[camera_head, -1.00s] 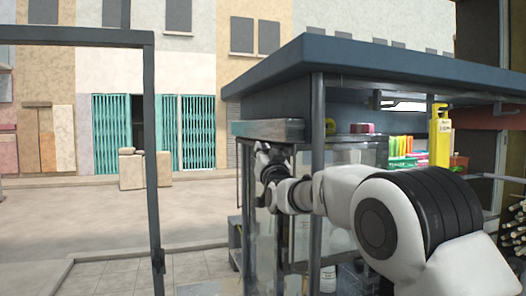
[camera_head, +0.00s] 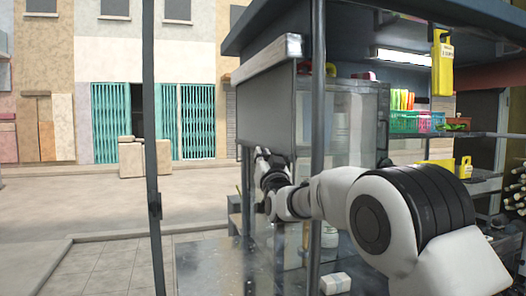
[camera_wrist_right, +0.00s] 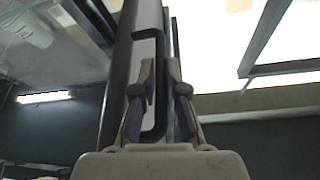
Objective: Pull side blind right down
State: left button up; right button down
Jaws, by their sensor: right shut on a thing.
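The right side blind (camera_head: 268,108) is a dark grey panel hanging below a light-edged housing (camera_head: 265,58) on the stall's left side. It covers the upper part of that side, and the space below it is open. My right gripper (camera_head: 262,160) is at the blind's lower edge. In the right wrist view, my right gripper (camera_wrist_right: 160,85) is shut on the blind's edge (camera_wrist_right: 150,50), with one finger on each side of it. The fingertips are partly hidden in the head view. My left gripper is not in view.
A stall post (camera_head: 318,120) stands just right of the blind. A glass cabinet (camera_head: 350,120) and colourful baskets (camera_head: 415,121) are inside under the roof. A dark frame post (camera_head: 150,130) stands at left, with open pavement beyond.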

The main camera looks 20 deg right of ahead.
pick_arm(q)
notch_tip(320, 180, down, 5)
jog(key=b, duration=0.3)
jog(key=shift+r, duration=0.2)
pick_arm(e)
notch_tip(320, 180, down, 6)
jog(key=shift+f, duration=0.2)
jog(key=shift+w, duration=0.1)
jog(key=c, duration=1.5)
grip_release()
jog(key=v, duration=1.2)
